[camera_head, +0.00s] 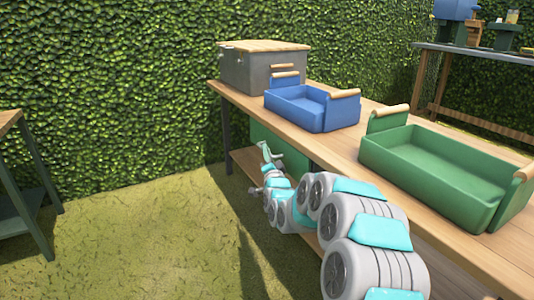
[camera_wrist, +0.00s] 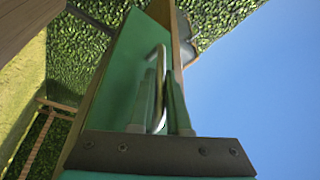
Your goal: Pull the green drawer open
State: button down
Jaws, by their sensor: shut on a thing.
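The green drawer (camera_head: 285,148) is under the wooden workbench top, largely hidden behind my arm in the head view. In the wrist view its flat green front (camera_wrist: 122,72) fills the middle left, with a wooden edge along its right side. A pale metal bar handle (camera_wrist: 161,60) stands on that front. My gripper (camera_wrist: 162,82) has its two green-grey fingers on either side of the handle and is shut on it. In the head view my gripper (camera_head: 267,152) is small, close to the drawer front. How far the drawer is out cannot be told.
On the workbench (camera_head: 341,145) stand a blue tray (camera_head: 312,112), a green tray (camera_head: 430,174) and a grey box (camera_head: 262,72) with a wooden lid. Another table (camera_head: 20,180) is at the left. The grass between is clear. A hedge closes the back.

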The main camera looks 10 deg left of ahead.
dwell(0.8)
jog(key=s+a, duration=0.7)
jog(key=a, duration=0.3)
jog(key=s+a, duration=0.7)
jog(key=a, duration=0.4)
jog(key=shift+s+p, duration=0.2)
jog(key=shift+p, duration=0.15)
jog(key=shift+a+f, duration=0.1)
jog(key=c, duration=0.9)
grip_release()
jog(key=shift+s, duration=0.1)
jog(key=v, duration=0.7)
jog(key=shift+s, duration=0.25)
